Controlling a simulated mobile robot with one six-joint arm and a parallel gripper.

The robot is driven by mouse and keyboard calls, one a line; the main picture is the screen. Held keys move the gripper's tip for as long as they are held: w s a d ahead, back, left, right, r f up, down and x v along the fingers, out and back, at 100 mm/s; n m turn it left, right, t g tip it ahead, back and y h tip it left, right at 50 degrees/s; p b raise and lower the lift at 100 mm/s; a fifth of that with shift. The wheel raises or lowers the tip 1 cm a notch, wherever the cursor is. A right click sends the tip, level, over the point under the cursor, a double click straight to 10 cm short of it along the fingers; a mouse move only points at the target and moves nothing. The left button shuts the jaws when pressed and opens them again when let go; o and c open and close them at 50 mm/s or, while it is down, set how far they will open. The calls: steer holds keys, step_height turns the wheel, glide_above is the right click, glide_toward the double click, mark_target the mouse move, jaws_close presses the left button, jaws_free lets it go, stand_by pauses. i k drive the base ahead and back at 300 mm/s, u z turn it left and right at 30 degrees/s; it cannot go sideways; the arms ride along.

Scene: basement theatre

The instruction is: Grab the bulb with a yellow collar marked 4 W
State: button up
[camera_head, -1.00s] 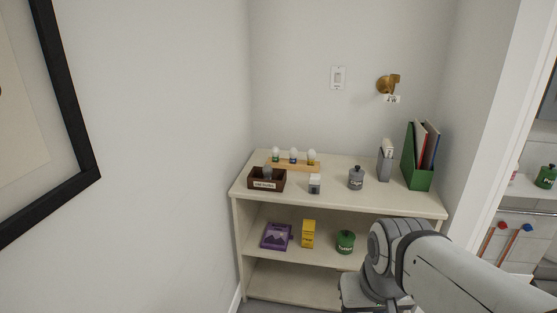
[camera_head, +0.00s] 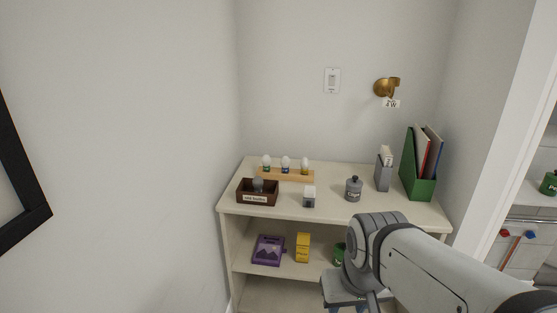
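Three bulbs stand in a row on a wooden rack (camera_head: 297,177) on top of the shelf unit. The right bulb (camera_head: 304,166) has a yellowish collar; any mark on it is too small to read. The middle bulb (camera_head: 286,164) has a blue collar and the left bulb (camera_head: 266,163) a green one. A brass wall lamp (camera_head: 385,87) has a tag (camera_head: 391,103) that seems to read 4 W. My arm reaches in from the lower right, in front of the shelf. My gripper (camera_head: 350,306) is mostly cut off at the bottom edge, so its fingers are hidden.
On the shelf top (camera_head: 335,208) are a brown box (camera_head: 243,195) holding a grey bulb, a small grey-white block (camera_head: 309,197), a grey canister (camera_head: 353,190), a grey file holder (camera_head: 383,176) and a green one (camera_head: 416,186). Purple and yellow items stand below.

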mark_target(305, 162)
steer(key=u, duration=0.05)
steer(key=i, duration=1.15)
